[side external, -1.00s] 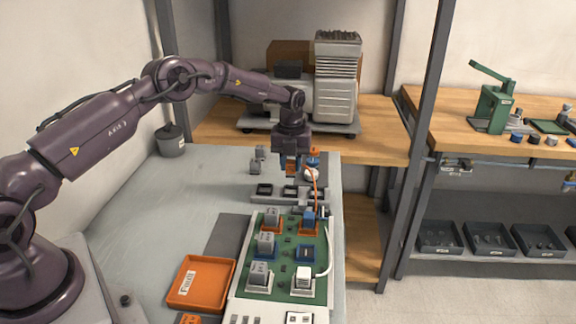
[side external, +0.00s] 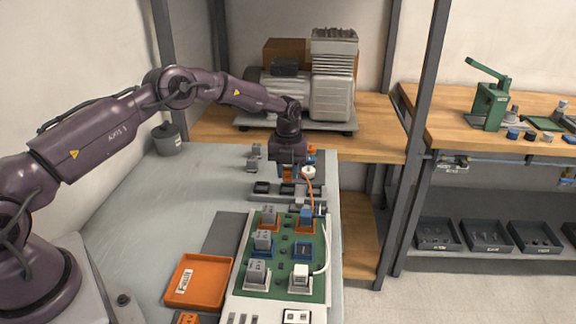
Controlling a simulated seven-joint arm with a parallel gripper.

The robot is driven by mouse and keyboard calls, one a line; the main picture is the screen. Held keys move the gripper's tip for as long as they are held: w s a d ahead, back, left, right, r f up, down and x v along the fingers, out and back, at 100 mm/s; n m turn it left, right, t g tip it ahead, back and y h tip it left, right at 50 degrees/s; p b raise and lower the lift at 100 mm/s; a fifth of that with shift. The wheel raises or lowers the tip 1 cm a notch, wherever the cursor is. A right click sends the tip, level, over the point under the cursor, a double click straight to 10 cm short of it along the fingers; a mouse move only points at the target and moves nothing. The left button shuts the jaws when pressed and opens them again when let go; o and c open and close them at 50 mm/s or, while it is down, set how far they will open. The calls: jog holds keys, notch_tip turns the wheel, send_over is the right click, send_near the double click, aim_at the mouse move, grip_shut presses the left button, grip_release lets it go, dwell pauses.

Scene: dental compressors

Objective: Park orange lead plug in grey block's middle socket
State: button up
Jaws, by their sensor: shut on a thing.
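My gripper (side external: 287,174) is shut on the orange lead plug (side external: 287,179), of which only a little orange shows between the fingers. It is upright, just above or at the middle of the grey block (side external: 274,196). The block's left dark socket (side external: 262,187) is visible. The middle socket lies under the plug and is largely hidden, so I cannot tell whether the plug tip is in it. The orange lead (side external: 310,188) curves from near the gripper down to the green board.
The green board (side external: 283,241) with grey, blue and white connectors lies in front of the block. An orange tray (side external: 196,281) is at front left. Small grey parts (side external: 254,158) stand behind the block. A white round-topped item (side external: 309,171) is close right of the gripper.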

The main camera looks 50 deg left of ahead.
jog(key=shift+f, duration=0.45)
jog(key=shift+f, duration=0.4)
dwell(0.8)
jog(key=shift+f, duration=0.3)
jog(key=shift+f, duration=0.3)
dwell(0.3)
jog(key=o, duration=1.3)
